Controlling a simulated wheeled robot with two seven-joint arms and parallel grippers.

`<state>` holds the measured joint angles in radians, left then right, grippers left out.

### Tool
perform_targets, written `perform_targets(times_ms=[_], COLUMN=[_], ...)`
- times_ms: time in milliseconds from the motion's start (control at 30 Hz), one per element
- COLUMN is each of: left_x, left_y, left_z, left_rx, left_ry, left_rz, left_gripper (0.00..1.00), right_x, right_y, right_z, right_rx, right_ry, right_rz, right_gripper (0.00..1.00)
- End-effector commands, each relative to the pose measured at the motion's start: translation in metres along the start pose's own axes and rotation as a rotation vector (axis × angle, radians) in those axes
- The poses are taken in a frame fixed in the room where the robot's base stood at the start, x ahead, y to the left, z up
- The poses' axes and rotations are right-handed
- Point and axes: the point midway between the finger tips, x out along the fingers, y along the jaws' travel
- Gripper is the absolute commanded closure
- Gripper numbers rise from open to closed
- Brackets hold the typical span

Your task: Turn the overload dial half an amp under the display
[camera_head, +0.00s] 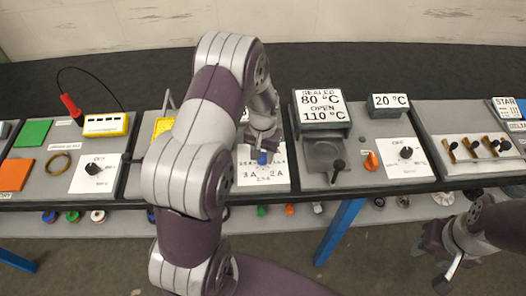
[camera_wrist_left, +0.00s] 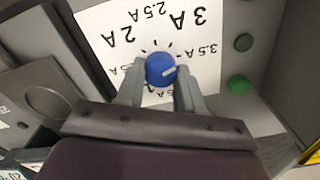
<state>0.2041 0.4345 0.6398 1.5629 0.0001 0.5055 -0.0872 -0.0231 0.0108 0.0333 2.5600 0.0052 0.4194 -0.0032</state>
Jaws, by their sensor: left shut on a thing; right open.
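The blue overload dial (camera_wrist_left: 160,69) sits on a white scale plate (camera_wrist_left: 100,22) in the left wrist view, with labels from 2 A to 3.5 A readable upside down. In the head view the dial (camera_head: 262,158) shows just below this gripper (camera_head: 262,143). I cannot make out the overload display; my left arm covers part of that station. My right gripper (camera_head: 440,262) is open and empty, low at the right.
Beside the dial, a dark button (camera_wrist_left: 243,42) and a green button (camera_wrist_left: 239,85) show in the wrist view. Right of the dial station stands a raised box with temperature labels (camera_head: 320,105) and a black lever (camera_head: 337,168). A yellow multi-socket block (camera_head: 106,125) is at left.

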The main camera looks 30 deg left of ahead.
Motion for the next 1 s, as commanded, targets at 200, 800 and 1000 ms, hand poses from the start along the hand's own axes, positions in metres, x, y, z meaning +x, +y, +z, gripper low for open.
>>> perform_targets(times_ms=[200,800,1000], left_x=[-0.003,-0.003,-0.003], left_y=[-0.001,-0.002,-0.002], left_z=[-0.001,-0.001,-0.001], left_rx=[-0.205,-0.773,-0.942], left_ry=[0.003,0.005,0.006], left_rz=[0.0,0.001,0.002], left_gripper=[0.94,0.94,0.94], right_x=[-0.005,-0.013,-0.015], right_y=[0.0,0.0,0.0], right_z=[-0.001,-0.002,-0.002], right_rx=[0.0,0.0,0.0], right_ry=[0.0,0.0,0.0], right_rz=[0.0,0.0,0.0], right_gripper=[0.57,0.57,0.57])
